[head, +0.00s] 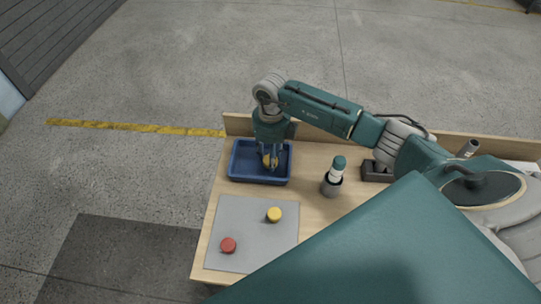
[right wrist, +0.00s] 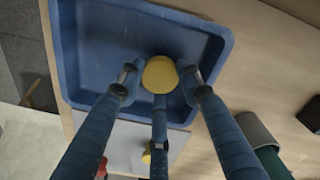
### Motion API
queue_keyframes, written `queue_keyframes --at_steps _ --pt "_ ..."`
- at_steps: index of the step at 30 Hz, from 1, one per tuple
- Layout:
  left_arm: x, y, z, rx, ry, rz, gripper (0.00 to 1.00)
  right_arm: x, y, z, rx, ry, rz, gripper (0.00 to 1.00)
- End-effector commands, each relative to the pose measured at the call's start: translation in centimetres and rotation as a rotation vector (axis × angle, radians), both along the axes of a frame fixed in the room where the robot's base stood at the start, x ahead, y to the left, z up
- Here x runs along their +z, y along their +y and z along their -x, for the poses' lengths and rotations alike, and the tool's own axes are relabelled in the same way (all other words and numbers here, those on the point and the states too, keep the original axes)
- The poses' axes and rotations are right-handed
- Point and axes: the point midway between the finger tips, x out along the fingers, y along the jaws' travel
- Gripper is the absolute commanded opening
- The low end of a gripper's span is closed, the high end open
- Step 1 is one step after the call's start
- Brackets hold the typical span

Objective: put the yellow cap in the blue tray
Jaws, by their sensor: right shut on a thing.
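The blue tray (head: 238,177) stands at the back left of the wooden table; its floor and rim also show in the right wrist view (right wrist: 85,60). My right gripper (head: 270,161) points down over the tray. It is shut on a yellow cap (right wrist: 159,74), which sits between its fingers within the tray's outline. I cannot tell whether the cap touches the tray floor. A second yellow cap (head: 274,214) lies on the grey mat (head: 250,240) in front of the tray. My left gripper is not in view.
A red cap (head: 228,245) lies on the mat's front left. A dark cup (head: 331,187) holding a teal-topped bottle (head: 338,166) stands right of the tray. A dark block (head: 376,172) is further right. A low wooden ledge (head: 238,124) runs along the table's back edge.

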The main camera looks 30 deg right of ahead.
Motion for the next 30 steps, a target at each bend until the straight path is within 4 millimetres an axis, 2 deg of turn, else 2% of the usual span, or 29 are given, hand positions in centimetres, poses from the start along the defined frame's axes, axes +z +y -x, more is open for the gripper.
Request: queue_keyframes --at_steps 4,5,7,15,18,20,23,30 --pt "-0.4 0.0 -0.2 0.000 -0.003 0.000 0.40 -0.4 0.0 0.0 0.000 0.000 0.000 0.10" --pt "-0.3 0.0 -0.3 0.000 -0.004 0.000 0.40 -0.2 0.0 0.0 0.000 0.000 0.000 0.39" --pt "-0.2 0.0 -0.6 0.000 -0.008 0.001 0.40 -0.2 0.0 0.0 0.000 0.000 0.000 0.53" --pt "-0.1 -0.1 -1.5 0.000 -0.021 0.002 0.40 -0.1 0.0 0.0 -0.001 0.000 0.000 0.54" --pt "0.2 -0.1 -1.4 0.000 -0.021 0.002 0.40 0.3 0.0 0.0 -0.001 -0.001 0.000 0.54" --pt "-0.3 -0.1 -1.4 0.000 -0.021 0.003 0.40 0.7 0.0 -0.2 -0.001 -0.004 0.000 0.54" --pt "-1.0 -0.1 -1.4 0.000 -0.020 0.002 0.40 2.3 -0.1 -0.2 0.001 -0.006 0.000 0.54" --pt "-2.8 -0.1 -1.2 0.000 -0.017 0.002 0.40 7.5 -0.1 -0.1 0.001 -0.006 0.001 0.54"
